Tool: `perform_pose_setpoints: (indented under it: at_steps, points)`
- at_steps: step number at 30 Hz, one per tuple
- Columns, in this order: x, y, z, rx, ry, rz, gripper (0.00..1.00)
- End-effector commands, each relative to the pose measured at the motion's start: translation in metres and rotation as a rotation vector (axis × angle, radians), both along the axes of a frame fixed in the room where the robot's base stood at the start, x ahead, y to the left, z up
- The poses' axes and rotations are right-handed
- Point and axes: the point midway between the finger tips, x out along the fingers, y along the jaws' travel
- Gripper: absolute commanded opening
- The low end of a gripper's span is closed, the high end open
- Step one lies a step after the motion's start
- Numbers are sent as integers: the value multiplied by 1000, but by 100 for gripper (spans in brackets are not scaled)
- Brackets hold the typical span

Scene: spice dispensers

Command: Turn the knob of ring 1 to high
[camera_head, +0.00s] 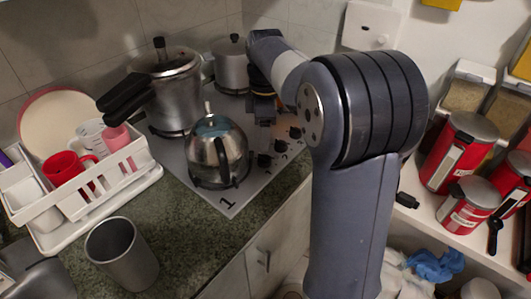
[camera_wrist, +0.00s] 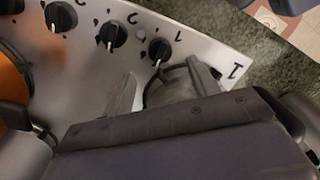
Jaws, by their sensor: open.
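The ring 1 knob (camera_wrist: 159,49) is black and round with a pale pointer mark, and it is the knob nearest the large printed "1" (camera_wrist: 236,72) on the hob corner. In the head view this knob (camera_head: 264,160) sits at the hob's right edge, beside the kettle. My gripper (camera_wrist: 162,72) is open, its fingers spread below the knob in the wrist view and apart from it. In the head view my gripper (camera_head: 262,108) is over the hob behind the knobs, partly hidden by my arm.
A steel kettle (camera_head: 217,152) stands on ring 1. A pressure cooker (camera_head: 172,92) and a pot (camera_head: 231,65) stand farther back. A dish rack (camera_head: 95,190) and a grey cup (camera_head: 122,253) are at the left.

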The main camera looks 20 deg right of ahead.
Motion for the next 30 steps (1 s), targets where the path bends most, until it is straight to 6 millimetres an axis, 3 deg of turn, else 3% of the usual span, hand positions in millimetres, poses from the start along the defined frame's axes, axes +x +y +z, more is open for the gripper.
perform_pose_setpoints:
  at_steps: [6,12,23,30]
  points:
    - [-4,1,-43,-1,2,-1,57]
    - [-5,1,-66,-1,-1,-1,57]
    - [-5,1,-72,-2,-2,-2,57]
    - [-5,1,-72,-2,-2,-2,39]
